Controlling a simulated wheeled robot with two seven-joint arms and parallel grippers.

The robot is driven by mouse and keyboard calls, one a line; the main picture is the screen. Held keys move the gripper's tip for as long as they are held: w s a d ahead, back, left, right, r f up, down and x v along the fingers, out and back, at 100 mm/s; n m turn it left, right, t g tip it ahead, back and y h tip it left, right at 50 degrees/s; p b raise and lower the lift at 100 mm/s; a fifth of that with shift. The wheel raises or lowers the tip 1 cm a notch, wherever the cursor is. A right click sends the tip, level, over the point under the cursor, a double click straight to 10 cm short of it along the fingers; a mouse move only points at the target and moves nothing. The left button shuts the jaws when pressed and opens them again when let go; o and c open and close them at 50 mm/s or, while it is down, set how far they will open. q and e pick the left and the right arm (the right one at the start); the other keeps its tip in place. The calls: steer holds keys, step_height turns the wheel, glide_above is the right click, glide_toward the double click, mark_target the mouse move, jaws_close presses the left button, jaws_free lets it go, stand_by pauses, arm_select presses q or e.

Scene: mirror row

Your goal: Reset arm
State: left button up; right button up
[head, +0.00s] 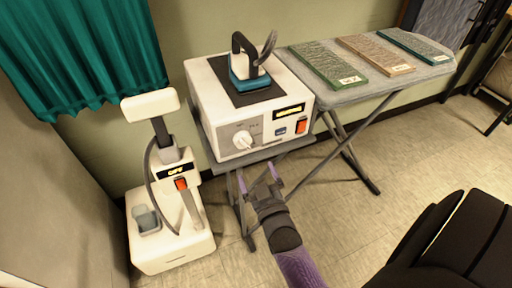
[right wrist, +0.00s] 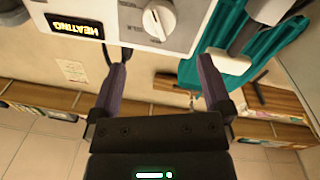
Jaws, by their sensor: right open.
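My right gripper (head: 257,174) is open and empty. It is in front of and below the white ironing station (head: 225,152), apart from its front face. In the right wrist view its two fingers (right wrist: 160,57) are spread, with nothing between them. The station has a white knob (head: 243,140), a red rocker switch (head: 301,127) and a lit display (head: 289,112). In the right wrist view the display (right wrist: 73,27) reads HEATING, and the knob (right wrist: 158,20) shows beyond the fingers. An iron (head: 250,78) stands on the station's dark pad. My left gripper is not in view.
A white steamer unit (head: 170,245) stands on the floor at left, its display reading OFF. An ironing board (head: 350,98) with green, tan and teal folded cloths extends right, on crossed legs. A teal curtain (head: 85,50) hangs at left. Open floor (head: 350,215) lies right of my gripper.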

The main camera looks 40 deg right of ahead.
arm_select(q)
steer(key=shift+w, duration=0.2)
arm_select(e)
steer(key=s+a+f+n+g+y+p, duration=0.1)
steer(key=s+a+f+g+y+p, duration=0.25)
steer(key=s+f+g+p, duration=0.35)
steer(key=s+a+f+n+g+y+p, duration=0.1)
steer(key=s+a+f+g+y+p, duration=0.1)
steer(key=s+a+f+p, duration=0.45)
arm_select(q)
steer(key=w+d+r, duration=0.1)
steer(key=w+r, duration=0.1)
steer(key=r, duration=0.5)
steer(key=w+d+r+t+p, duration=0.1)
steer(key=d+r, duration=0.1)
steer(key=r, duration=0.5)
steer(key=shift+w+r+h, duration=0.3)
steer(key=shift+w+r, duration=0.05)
arm_select(e)
steer(key=s+d+g, duration=0.2)
steer(key=s+g, duration=0.5)
steer(key=s, duration=1.4)
steer(key=shift+s+d+n+g, duration=0.15)
steer(key=shift+d+n+g, duration=0.15)
steer(key=shift+d+g, duration=0.1)
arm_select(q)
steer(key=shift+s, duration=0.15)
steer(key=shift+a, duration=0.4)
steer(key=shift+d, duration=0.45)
